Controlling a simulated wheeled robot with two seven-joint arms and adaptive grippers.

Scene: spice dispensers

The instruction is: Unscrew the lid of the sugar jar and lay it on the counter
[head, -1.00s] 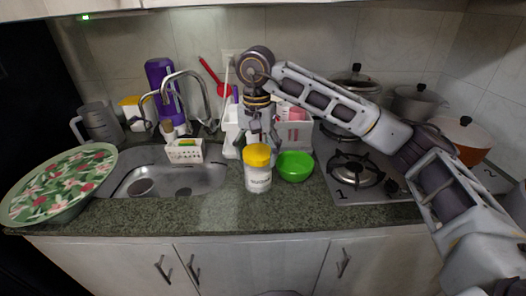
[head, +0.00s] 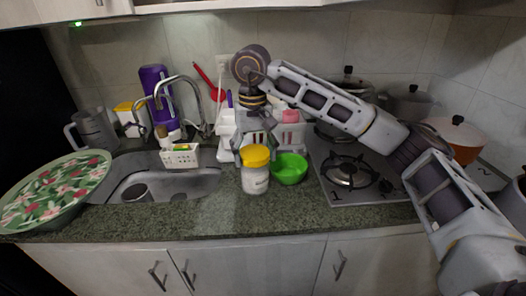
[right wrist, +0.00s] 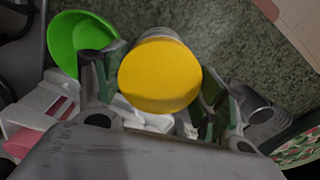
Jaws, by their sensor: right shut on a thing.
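The sugar jar (head: 255,181) is a white, labelled jar standing on the counter (head: 215,213) near its front edge. Its yellow lid (head: 256,155) sits on top of the jar. In the right wrist view the lid (right wrist: 160,76) fills the middle, with a strip of the pale jar behind its upper rim. My right gripper (head: 257,146) reaches down from behind and above and is shut on the lid, with a finger on either side. The far parts of the fingers are partly hidden by the lid in the head view. My left gripper is not in view.
A green bowl (head: 290,170) stands close to the right of the jar. A white rack (head: 226,135) is behind my gripper. The sink (head: 190,184) and a floral tray (head: 55,190) are left, the stove (head: 365,188) right. Bare counter lies left of the jar.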

